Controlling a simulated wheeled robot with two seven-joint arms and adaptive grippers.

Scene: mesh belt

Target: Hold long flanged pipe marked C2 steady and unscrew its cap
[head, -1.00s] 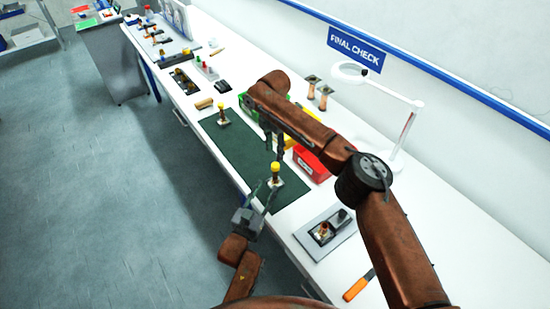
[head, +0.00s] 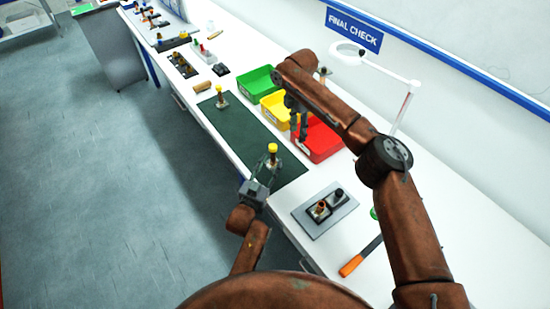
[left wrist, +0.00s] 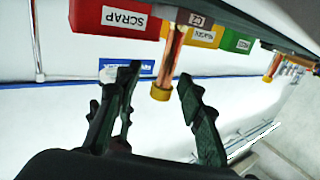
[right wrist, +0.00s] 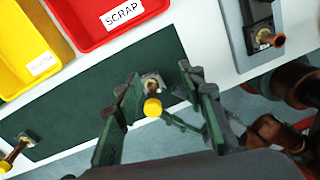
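The long flanged pipe (left wrist: 173,50) is copper with a yellow cap (left wrist: 160,93) on its free end. Its flange plate bears the C2 label (left wrist: 196,20). In the head view it stands upright on the green mat's near end, its yellow cap (head: 272,148) on top. My left gripper (head: 262,178) is open on the near side, its fingers (left wrist: 160,100) apart with the pipe seen between them. My right gripper (head: 298,128) is open and above, right of the pipe in the head view. Its fingers (right wrist: 158,105) show apart on either side of the cap (right wrist: 152,107).
A second flanged pipe (head: 221,98) stands on the far end of the green mat (head: 235,132). Green (head: 256,82), yellow (head: 272,108) and red SCRAP (head: 325,145) bins line the back. A grey tray (head: 343,217) and orange-handled tool (head: 352,264) lie nearer. A magnifier lamp (head: 403,105) stands behind.

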